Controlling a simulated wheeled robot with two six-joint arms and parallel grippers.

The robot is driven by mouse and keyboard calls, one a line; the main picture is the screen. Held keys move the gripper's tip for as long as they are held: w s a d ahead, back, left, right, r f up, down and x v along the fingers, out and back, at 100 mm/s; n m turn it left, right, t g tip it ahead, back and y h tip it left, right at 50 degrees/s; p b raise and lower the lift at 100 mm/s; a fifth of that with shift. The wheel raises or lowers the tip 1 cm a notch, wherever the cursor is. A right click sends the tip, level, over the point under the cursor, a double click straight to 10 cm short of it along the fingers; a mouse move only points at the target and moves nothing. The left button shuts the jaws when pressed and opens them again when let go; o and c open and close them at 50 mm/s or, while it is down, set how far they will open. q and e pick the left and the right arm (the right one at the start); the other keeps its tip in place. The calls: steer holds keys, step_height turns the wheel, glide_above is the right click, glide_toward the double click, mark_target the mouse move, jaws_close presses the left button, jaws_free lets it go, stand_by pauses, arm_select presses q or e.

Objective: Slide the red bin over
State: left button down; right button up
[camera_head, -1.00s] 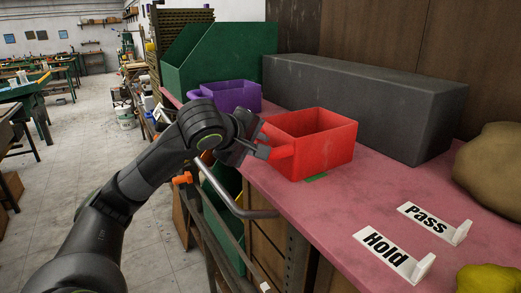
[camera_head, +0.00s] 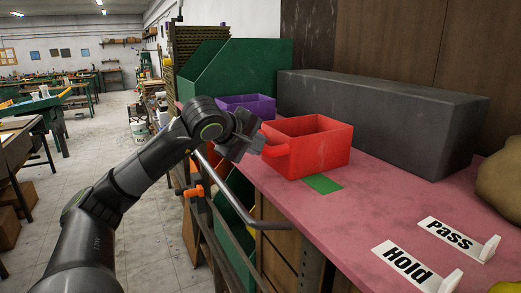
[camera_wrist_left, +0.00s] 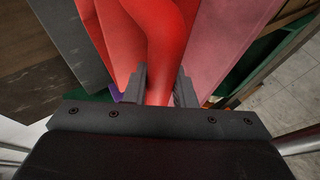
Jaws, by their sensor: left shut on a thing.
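The red bin (camera_head: 325,151) stands upright and open-topped on the pink bench top (camera_head: 300,205). My left gripper (camera_head: 261,144) reaches in from the left and is shut on the handle-like front part of the red bin. In the left wrist view the two fingers (camera_wrist_left: 160,88) sit on either side of this red part (camera_wrist_left: 160,40). A flat green patch (camera_head: 323,184) lies on the bench just in front of the bin. My right gripper is not in view.
A purple bin (camera_head: 246,103) stands behind the red bin, close to it and partly hidden by my arm. A long grey block (camera_head: 400,120) runs along the back. "Hold" (camera_head: 410,266) and "Pass" (camera_head: 450,236) signs stand at the front right. The bench's left edge runs beside my arm.

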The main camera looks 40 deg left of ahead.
arm_select(q)
steer(key=shift+w+a, duration=0.25)
steer(key=shift+a, duration=0.45)
steer(key=shift+w+a, duration=0.3)
steer(key=shift+a, duration=0.35)
steer(key=shift+w+a, duration=0.25)
steer(key=shift+a, duration=0.45)
steer(key=shift+w+a, duration=0.3)
steer(key=shift+a, duration=0.4)
steer(key=shift+w+a, duration=0.3)
steer(key=shift+a, duration=0.35)
steer(key=shift+w+a+p, duration=0.2)
steer(key=shift+w+a, duration=0.1)
steer(key=shift+a, duration=0.4)
steer(key=shift+w+a+p, duration=0.2)
steer(key=shift+w+a, duration=0.05)
steer(key=shift+a, duration=0.4)
steer(key=shift+w+a+r+p, duration=0.1)
steer(key=shift+w+a+p, duration=0.2)
steer(key=shift+a, duration=0.3)
steer(key=shift+w+a+f+p, duration=0.1)
steer(key=shift+w+a+p, duration=0.2)
steer(key=shift+a, duration=0.35)
steer(key=shift+w+a+r+p, duration=0.15)
steer(key=shift+a+p, duration=0.2)
steer(key=shift+a, duration=0.25)
steer(key=shift+w+a, duration=0.2)
steer(key=shift+a, duration=0.25)
